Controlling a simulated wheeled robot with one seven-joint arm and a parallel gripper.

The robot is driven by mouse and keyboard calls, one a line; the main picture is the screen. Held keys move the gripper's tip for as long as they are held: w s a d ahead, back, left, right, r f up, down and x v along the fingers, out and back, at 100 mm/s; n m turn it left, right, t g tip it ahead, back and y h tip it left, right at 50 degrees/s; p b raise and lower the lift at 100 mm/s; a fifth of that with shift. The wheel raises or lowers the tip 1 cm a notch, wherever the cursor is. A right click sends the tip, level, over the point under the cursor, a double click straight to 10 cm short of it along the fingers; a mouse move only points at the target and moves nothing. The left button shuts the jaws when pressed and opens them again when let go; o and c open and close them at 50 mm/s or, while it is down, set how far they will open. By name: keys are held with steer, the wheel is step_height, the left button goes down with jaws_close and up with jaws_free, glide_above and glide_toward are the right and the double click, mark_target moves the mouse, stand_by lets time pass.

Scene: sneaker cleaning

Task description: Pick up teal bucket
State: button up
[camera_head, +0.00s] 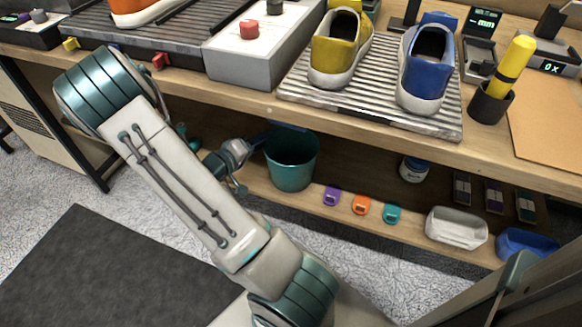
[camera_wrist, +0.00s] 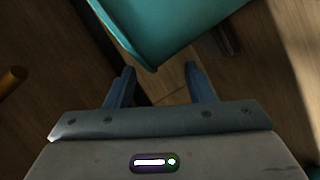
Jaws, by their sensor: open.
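The teal bucket (camera_head: 291,160) stands upright on the lower wooden shelf under the workbench. Its open top faces up. In the wrist view the bucket (camera_wrist: 160,22) fills the top middle, just beyond my two fingers. My gripper (camera_wrist: 160,88) has its fingers spread with only wood seen between them near the tips. I cannot tell whether a finger touches the bucket.
The bench top (camera_head: 270,103) overhangs the shelf closely above the bucket. Purple, orange (camera_head: 361,204) and teal small items lie right of it, with a white bin (camera_head: 456,228) and a blue bin (camera_head: 527,244) farther right. Sneakers stand on a ribbed mat (camera_head: 370,105) above.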

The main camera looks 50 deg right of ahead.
steer(key=d, duration=0.3)
steer(key=shift+w+f+b, duration=0.1)
steer(key=shift+f+b, duration=0.3)
steer(key=shift+c, duration=0.3)
jaws_close()
steer(key=shift+r, duration=0.1)
